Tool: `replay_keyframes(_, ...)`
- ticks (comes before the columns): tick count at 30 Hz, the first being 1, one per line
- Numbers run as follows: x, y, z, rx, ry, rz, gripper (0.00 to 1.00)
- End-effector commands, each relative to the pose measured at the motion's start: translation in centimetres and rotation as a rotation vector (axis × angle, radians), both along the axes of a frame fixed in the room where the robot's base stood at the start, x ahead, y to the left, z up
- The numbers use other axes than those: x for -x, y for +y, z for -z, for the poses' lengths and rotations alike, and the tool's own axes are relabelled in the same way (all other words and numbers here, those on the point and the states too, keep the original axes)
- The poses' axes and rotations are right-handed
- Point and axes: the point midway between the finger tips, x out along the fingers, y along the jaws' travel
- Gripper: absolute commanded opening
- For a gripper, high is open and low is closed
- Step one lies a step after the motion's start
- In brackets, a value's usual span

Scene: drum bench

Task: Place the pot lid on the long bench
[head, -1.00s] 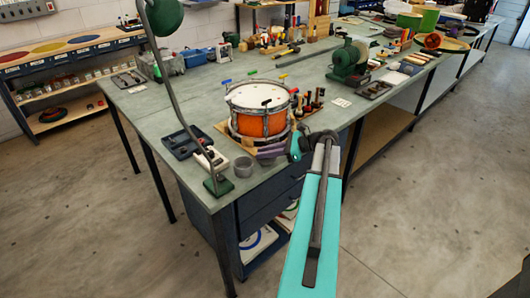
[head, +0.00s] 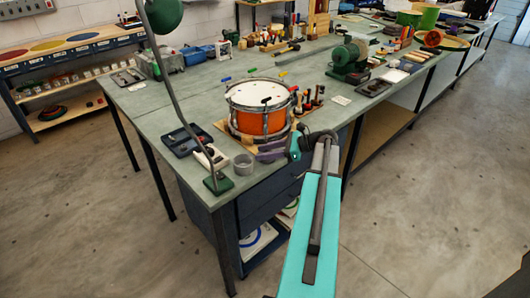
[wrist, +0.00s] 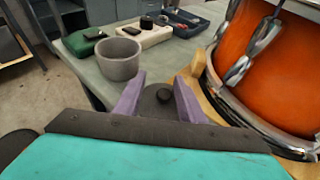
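The pot lid (wrist: 158,97) is a small dark grey disc with a black knob. In the wrist view it lies between the two purple fingers of my gripper (wrist: 160,80). The fingers stand apart, one on each side of it. Whether they press on its rim, and whether it touches the bench, cannot be told. In the head view my gripper (head: 265,152) is low over the near end of the long bench (head: 150,105), in front of the orange drum. The lid is not distinct there.
The orange drum (head: 258,118) stands just beyond my gripper, on a wooden board. A grey cup (head: 243,165) stands left of the fingers, beside a green lamp base (head: 217,183). A dark tray (head: 185,142) lies behind. The bench's left middle is clear.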

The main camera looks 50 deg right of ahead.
Motion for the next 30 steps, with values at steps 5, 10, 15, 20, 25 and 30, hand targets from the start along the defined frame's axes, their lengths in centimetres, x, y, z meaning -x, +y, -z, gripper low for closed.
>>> replay_keyframes(5,0.0,0.0,-0.2,0.001,-0.001,0.000,0.36)
replay_keyframes(10,0.2,-0.1,-0.9,0.001,-0.001,0.001,0.36)
replay_keyframes(15,2.0,-1.4,-1.7,0.001,-0.001,0.001,0.36)
replay_keyframes(20,4.0,-2.7,-2.7,0.001,0.000,0.003,0.36)
replay_keyframes(25,6.1,-4.1,-3.7,0.001,0.000,0.002,0.36)
replay_keyframes(30,8.0,-5.3,-4.7,0.002,0.000,0.001,0.36)
